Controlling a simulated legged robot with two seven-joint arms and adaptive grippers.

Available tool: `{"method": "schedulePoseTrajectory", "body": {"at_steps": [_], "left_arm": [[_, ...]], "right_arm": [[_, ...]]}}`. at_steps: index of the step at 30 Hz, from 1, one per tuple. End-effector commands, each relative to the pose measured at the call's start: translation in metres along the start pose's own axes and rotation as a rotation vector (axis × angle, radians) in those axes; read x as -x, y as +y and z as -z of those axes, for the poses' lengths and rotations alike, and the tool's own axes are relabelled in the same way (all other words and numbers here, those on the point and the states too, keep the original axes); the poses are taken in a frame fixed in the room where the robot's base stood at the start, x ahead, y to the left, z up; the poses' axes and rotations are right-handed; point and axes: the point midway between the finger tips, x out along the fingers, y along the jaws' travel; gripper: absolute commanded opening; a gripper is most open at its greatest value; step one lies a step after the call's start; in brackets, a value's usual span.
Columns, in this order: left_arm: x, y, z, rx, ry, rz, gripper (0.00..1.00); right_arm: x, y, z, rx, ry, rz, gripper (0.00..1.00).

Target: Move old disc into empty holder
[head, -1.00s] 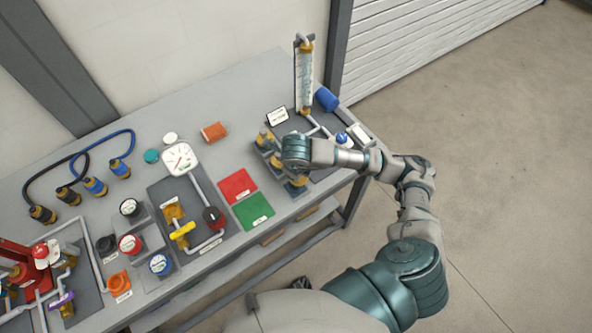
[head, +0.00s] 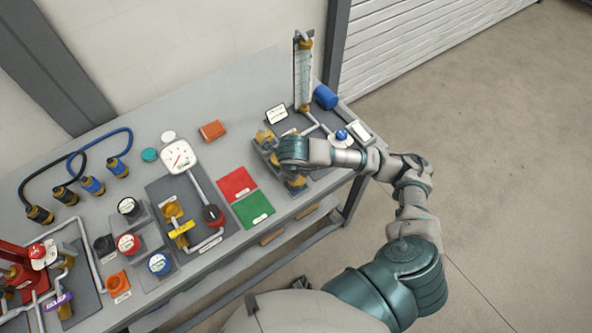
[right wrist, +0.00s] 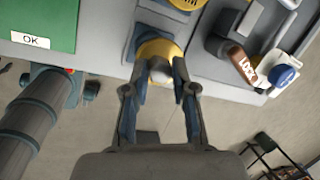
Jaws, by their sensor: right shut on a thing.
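My right gripper (right wrist: 161,70) is shut on the grey knob-like top of a round yellow-brass part (right wrist: 158,48). Its two fingers stand either side of it. I cannot tell whether this part is the old disc. It is at the front end of a grey stepped block (head: 262,157) holding several brass parts, and the right hand (head: 293,150) hides much of that block in the head view. Another yellow part (right wrist: 186,3) shows at the top edge of the wrist view. I cannot tell which holder is empty. My left gripper is not in view.
Red (head: 238,184) and green (head: 253,209) mats lie left of the block; the green one reads OK in the wrist view. A blue-knobbed valve (head: 342,135) and a tall flow tube (head: 303,75) stand beyond.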

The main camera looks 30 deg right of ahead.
Motion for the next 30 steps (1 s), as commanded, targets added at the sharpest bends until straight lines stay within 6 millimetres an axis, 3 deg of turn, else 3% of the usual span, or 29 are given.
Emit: {"method": "schedulePoseTrajectory", "body": {"at_steps": [8,30], "left_arm": [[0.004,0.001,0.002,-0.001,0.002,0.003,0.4],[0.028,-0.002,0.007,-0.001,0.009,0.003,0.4]], "right_arm": [[0.004,-0.003,0.0,0.0,-0.004,-0.003,0.0],[0.045,-0.011,-0.007,0.0,-0.005,-0.001,0.0]]}}
